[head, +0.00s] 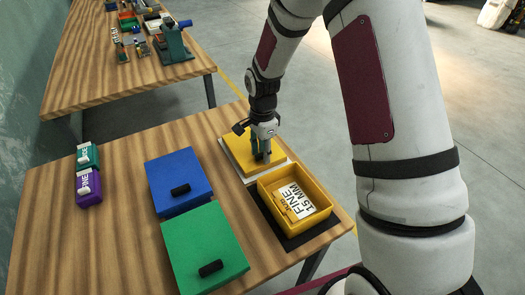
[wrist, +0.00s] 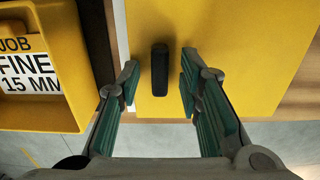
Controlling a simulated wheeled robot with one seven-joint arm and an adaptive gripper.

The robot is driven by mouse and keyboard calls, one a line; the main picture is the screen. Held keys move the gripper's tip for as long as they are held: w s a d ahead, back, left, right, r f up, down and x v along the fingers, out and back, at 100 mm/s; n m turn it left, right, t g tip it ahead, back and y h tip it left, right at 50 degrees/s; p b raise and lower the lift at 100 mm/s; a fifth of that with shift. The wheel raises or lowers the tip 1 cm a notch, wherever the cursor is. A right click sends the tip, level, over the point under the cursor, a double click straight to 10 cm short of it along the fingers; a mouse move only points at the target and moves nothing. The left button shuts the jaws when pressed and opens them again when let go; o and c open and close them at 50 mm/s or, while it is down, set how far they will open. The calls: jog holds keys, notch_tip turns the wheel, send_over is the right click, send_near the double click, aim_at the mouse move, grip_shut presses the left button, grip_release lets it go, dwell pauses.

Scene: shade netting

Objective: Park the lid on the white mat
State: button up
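The yellow lid (head: 238,147) lies flat on the white mat (head: 248,180), whose pale edge shows along the lid's front and side. In the wrist view the lid (wrist: 235,60) fills the upper right, with its black handle (wrist: 160,70) standing between my fingers. My gripper (head: 262,156) is down over the lid. In the wrist view my gripper (wrist: 158,84) is open, with a gap on each side of the handle. The open yellow box (head: 268,199) stands beside the lid on a dark mat, with a label reading "JOB FINE 15 MM" inside.
A blue lidded box (head: 175,170) and a green lidded box (head: 200,240) stand left of the yellow box. Teal (head: 87,155) and purple (head: 88,187) items lie at the far left. A second table (head: 90,90) with tools stands behind. The table's left part is mostly clear.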

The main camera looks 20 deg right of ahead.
jog(key=s+r+n+t, duration=0.1)
jog(key=s+r+n, duration=0.25)
jog(key=r, duration=1.55)
jog(key=s+r+n+t, duration=0.1)
jog(key=s+r+n, duration=0.2)
jog(key=s, duration=0.4)
jog(key=s+d+r+n+t, duration=0.1)
jog(key=s+r+n, duration=0.2)
jog(key=s+n, duration=0.2)
jog(key=s+d+r+n+t, duration=0.1)
jog(key=s+r+n+t, duration=0.1)
jog(key=s, duration=0.9)
jog(key=shift+s+r+n+b, duration=0.2)
jog(key=shift+r+n+b, duration=0.1)
jog(key=shift+r+n, duration=0.75)
jog(key=shift+a+f, duration=0.15)
